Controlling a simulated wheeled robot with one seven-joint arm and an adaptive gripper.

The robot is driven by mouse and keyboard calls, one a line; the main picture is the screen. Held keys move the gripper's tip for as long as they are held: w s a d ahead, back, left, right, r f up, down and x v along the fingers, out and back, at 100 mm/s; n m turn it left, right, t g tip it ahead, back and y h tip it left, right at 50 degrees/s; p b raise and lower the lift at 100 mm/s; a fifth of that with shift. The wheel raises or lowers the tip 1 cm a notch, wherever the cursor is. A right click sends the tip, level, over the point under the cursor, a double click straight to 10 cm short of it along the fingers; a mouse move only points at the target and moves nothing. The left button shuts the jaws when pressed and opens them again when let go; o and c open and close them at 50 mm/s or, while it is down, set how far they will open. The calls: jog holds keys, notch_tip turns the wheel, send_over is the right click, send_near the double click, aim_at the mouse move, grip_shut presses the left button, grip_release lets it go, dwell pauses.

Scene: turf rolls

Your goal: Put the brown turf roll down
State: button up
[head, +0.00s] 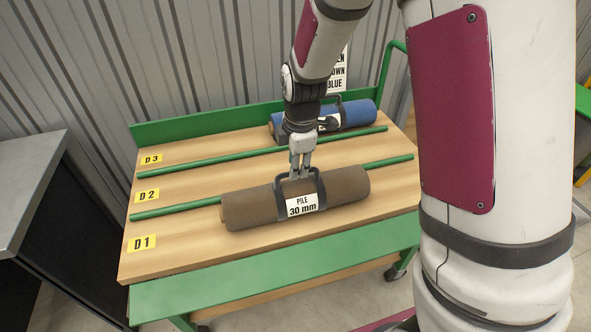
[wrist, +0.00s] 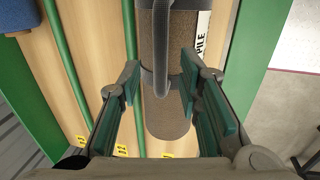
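The brown turf roll (head: 243,208) lies level in the front lane D1 of the wooden table top (head: 180,252), alongside the nearer green rail; it appears to rest on the wood. It has a dark carrying handle (head: 320,188) and a white "PILE 30 mm" label. My gripper (head: 300,174) is directly above the roll, at the handle. In the wrist view, my fingers (wrist: 160,65) stand apart on either side of the handle strap, with visible gaps, and the brown roll (wrist: 165,115) lies below them.
A blue roll (head: 357,115) with its own handle lies in the back lane D3. Green rails (head: 167,210) divide the lanes, marked by yellow tags. Lane D2 (head: 200,178) is clear. A dark cabinet (head: 30,190) stands left; a ribbed metal wall is behind.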

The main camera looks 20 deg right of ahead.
notch_tip(320, 180, up, 8)
jog(key=s, duration=0.1)
jog(key=shift+s+p, duration=0.35)
jog(key=shift+p, duration=0.05)
jog(key=s+d+r+m, duration=0.1)
jog(key=s+r+m, duration=0.2)
jog(key=s+m, duration=0.3)
jog(key=s+d+r+m, duration=0.1)
jog(key=s+r+m, duration=0.3)
jog(key=s, duration=1)
jog(key=s+r+m, duration=0.4)
jog(key=s+m, duration=0.4)
jog(key=s, duration=0.1)
jog(key=shift+s+d+r, duration=0.2)
jog(key=shift+s+d, duration=0.2)
notch_tip(320, 180, up, 9)
jog(key=t+p, duration=0.2)
jog(key=p, duration=0.5)
